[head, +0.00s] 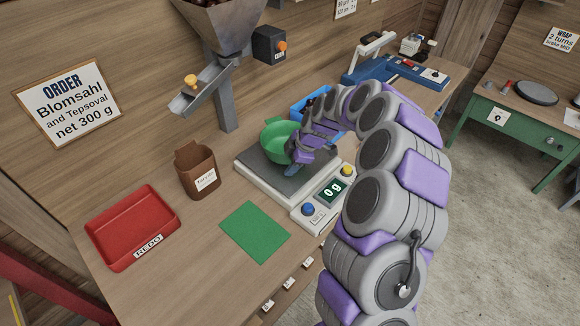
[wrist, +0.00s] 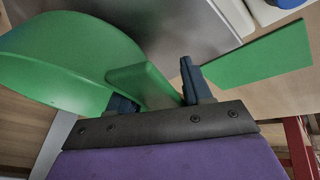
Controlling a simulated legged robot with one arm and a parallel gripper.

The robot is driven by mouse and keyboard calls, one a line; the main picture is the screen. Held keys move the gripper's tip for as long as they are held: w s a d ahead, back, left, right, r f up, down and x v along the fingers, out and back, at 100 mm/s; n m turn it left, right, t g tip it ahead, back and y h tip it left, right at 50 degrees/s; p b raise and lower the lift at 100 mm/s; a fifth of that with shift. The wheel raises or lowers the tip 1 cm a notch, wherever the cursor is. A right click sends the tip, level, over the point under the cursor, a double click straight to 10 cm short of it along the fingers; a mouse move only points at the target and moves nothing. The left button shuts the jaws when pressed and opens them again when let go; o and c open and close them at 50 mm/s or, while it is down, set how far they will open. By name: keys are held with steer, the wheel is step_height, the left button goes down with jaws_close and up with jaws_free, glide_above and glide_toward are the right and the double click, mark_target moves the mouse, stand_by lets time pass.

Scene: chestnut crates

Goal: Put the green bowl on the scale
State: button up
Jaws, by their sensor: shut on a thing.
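The green bowl (head: 279,139) is at the scale's platform in the head view, toward its back part. My gripper (head: 294,165) is at the bowl's right side, shut on it. In the wrist view the bowl (wrist: 65,60) fills the left, and its green tab (wrist: 146,86) sits between the fingers of my gripper (wrist: 160,100). The scale (head: 256,187) has a dark plate, and its display reads 0 g. I cannot tell whether the bowl touches the plate. My gripper and arm hide part of the bowl and scale.
A green mat (head: 255,232) lies in front of the scale. A red tray (head: 133,228) and a brown container (head: 196,170) stand to the left. A hopper chute (head: 205,88) is above and behind. A blue crate (head: 305,103) stands behind the scale.

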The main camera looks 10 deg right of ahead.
steer(key=shift+f, duration=0.85)
steer(key=o, duration=1.2)
steer(key=shift+d, duration=0.15)
steer(key=shift+c, duration=0.2)
steer(key=shift+r, duration=0.1)
steer(key=p+v, duration=0.2)
steer(key=v, duration=1)
steer(key=s+a+r+m+g, duration=0.1)
steer(key=s+a+r+m, duration=0.1)
steer(key=s+a+r, duration=0.35)
steer(key=s+a+r+m+g+h, duration=0.1)
steer(key=s+m, duration=0.1)
steer(key=s, duration=0.4)
steer(key=s+a+r+m, duration=0.1)
steer(key=s+a+r, duration=0.1)
steer(key=s, duration=0.4)
steer(key=s+d+f+m+g+h, duration=0.1)
steer(key=s+m, duration=0.5)
steer(key=s, duration=0.6)
steer(key=s+d+m+g+h, duration=0.1)
steer(key=s+m, duration=0.5)
steer(key=s, duration=0.6)
steer(key=d+h, duration=0.1)
steer(key=d, duration=0.1)
steer(key=shift+s+d+f+g, duration=0.3)
steer(key=shift+s+d+f, duration=0.05)
steer(key=shift+s+f, duration=0.05)
